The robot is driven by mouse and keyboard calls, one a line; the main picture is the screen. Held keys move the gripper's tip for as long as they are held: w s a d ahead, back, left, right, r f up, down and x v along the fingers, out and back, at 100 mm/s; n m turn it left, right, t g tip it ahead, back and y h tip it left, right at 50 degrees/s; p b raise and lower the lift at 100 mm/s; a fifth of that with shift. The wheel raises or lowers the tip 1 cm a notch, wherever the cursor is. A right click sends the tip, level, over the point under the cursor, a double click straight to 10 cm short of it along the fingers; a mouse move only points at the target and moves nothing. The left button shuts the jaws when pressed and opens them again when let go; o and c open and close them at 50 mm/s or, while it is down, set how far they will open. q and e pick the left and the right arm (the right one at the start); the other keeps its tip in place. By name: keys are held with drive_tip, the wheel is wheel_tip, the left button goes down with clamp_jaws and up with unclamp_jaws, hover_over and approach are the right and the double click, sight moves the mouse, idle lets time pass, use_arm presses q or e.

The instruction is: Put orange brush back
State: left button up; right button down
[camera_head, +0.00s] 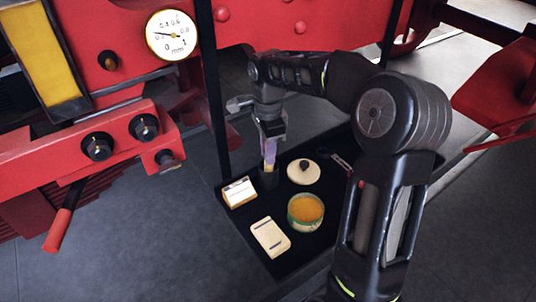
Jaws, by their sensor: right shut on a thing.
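My right gripper (270,140) is above the black tray and points down. It is shut on a narrow upright thing, which I take to be the orange brush (269,158); it looks pale purple with a small orange-tan part low down. Its lower end is at or just above a dark round holder (268,181) on the tray. I cannot tell whether it is inside the holder or only over it. The gripper hides the brush's upper part. My left gripper is not in view.
The black tray (240,225) also carries a white card (239,192), a cream lid with a dark knob (303,172), an open tin of orange stuff (306,210) and a cream block (270,238). Black posts and red machinery (100,145) with a gauge (172,35) stand behind and left.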

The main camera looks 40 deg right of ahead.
drive_tip(key=shift+f, duration=0.8)
drive_tip(key=shift+f, duration=0.2)
drive_tip(key=c, duration=1.3)
unclamp_jaws()
drive_tip(key=shift+r, duration=0.15)
